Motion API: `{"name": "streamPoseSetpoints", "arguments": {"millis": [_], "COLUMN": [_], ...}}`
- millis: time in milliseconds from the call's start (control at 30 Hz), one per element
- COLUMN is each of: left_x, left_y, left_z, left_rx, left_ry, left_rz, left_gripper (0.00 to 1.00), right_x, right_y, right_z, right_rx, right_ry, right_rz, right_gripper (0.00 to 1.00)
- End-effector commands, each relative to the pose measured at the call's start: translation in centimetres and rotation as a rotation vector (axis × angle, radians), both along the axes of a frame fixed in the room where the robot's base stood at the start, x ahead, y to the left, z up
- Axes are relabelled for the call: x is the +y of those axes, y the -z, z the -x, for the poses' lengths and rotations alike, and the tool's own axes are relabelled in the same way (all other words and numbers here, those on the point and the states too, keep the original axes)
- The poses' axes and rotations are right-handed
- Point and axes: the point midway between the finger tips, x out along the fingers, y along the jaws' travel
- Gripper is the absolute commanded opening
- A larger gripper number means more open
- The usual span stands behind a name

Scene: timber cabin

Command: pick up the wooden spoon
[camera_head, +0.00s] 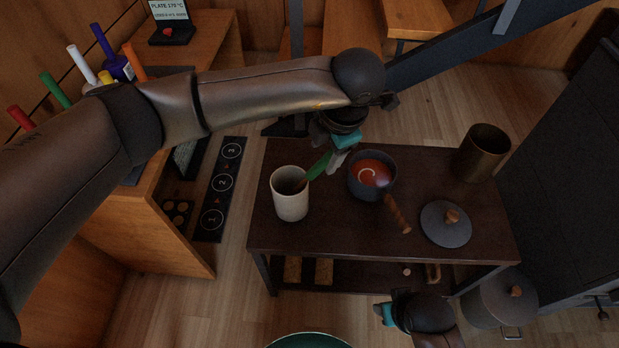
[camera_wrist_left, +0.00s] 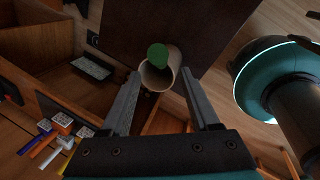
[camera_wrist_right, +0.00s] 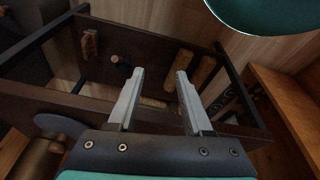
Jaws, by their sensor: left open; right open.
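A utensil with a green head (camera_head: 320,166) and a short brown part leans out of a cream cup (camera_head: 290,205) on the dark table; I take it for the wooden spoon. In the left wrist view its round green end (camera_wrist_left: 157,55) shows above the cup's mouth (camera_wrist_left: 162,76). My left gripper (camera_head: 334,161) is open close to the green head, and its fingers (camera_wrist_left: 163,92) stand apart on either side of the cup in that view. My right gripper (camera_head: 380,314) is open and empty, low in front of the table; its fingers also show in the right wrist view (camera_wrist_right: 158,85).
A pot of red soup (camera_head: 371,173) with a wooden handle, a lid (camera_head: 446,224) and a brass-coloured pot (camera_head: 482,152) share the tabletop (camera_head: 330,236). A lower shelf holds small wooden items. A large pot (camera_head: 500,300) stands at right.

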Motion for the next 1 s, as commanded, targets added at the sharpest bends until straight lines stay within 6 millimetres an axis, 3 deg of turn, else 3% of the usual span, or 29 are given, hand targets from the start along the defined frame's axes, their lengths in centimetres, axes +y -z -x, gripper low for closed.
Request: {"name": "streamPoseSetpoints", "arguments": {"millis": [367,800,1000], "left_x": [0.2,0.5,0.6], "left_y": [2.0,5.8,6.4], "left_z": [-0.5,-1.5,-1.7], "left_rx": [0.0,0.001,-0.001], "left_ry": [0.0,0.0,0.001], "left_rz": [0.001,0.003,0.003], "left_gripper": [0.62,0.62,0.62], "right_x": [0.1,0.2,0.2], "right_y": [-1.5,-5.7,-6.6], "right_z": [-0.7,-1.7,-1.7], "right_rx": [-0.025,-0.088,-0.097], "right_ry": [0.001,0.003,0.003], "right_rz": [-0.003,-0.011,-0.013], "right_gripper": [0.5,0.5,0.5]}}
